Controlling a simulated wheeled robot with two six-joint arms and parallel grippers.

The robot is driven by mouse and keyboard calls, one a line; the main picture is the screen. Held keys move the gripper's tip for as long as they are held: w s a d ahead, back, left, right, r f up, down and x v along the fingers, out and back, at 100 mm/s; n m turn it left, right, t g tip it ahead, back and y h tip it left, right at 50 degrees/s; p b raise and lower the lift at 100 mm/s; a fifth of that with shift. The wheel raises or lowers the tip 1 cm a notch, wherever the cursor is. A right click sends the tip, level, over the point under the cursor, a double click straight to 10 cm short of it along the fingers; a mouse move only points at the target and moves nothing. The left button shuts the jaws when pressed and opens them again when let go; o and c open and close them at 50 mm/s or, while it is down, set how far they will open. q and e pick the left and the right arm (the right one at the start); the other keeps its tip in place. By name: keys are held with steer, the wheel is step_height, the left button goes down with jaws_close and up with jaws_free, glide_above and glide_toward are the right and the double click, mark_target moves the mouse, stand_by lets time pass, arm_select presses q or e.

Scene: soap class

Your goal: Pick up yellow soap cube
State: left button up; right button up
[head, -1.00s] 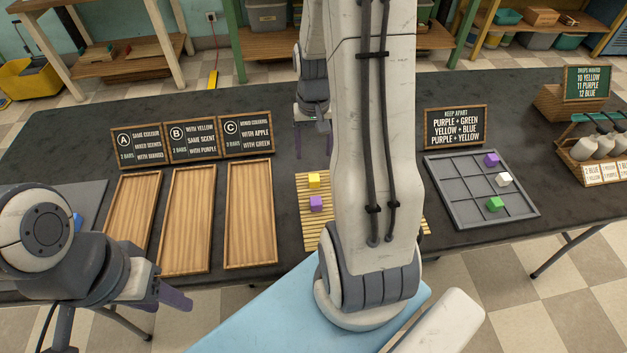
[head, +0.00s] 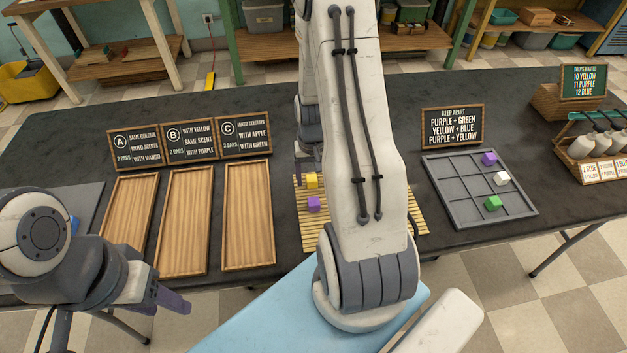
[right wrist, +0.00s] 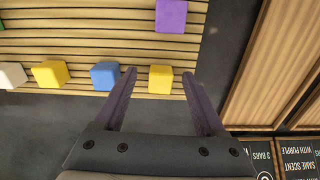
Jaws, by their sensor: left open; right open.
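A yellow soap cube (head: 311,181) sits at the back left corner of the slatted bamboo mat (head: 420,225). The fingers hold nothing. A blue cube (right wrist: 104,76) is right beside the left fingertip; I cannot tell whether they touch. Another yellow cube (right wrist: 50,74) lies further left on the mat. My left gripper (head: 172,300) is open and empty, low at the left in the head view.
A purple cube (head: 314,204) is in front of the yellow one on the mat. A white cube (right wrist: 12,75) is at the left in the wrist view. Wooden tray C (head: 272,262) stands left of the mat, a grey grid tray (head: 437,191) right of it. My right arm hides much of the mat.

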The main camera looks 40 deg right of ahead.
jaws_close()
steer(key=shift+r, duration=0.2)
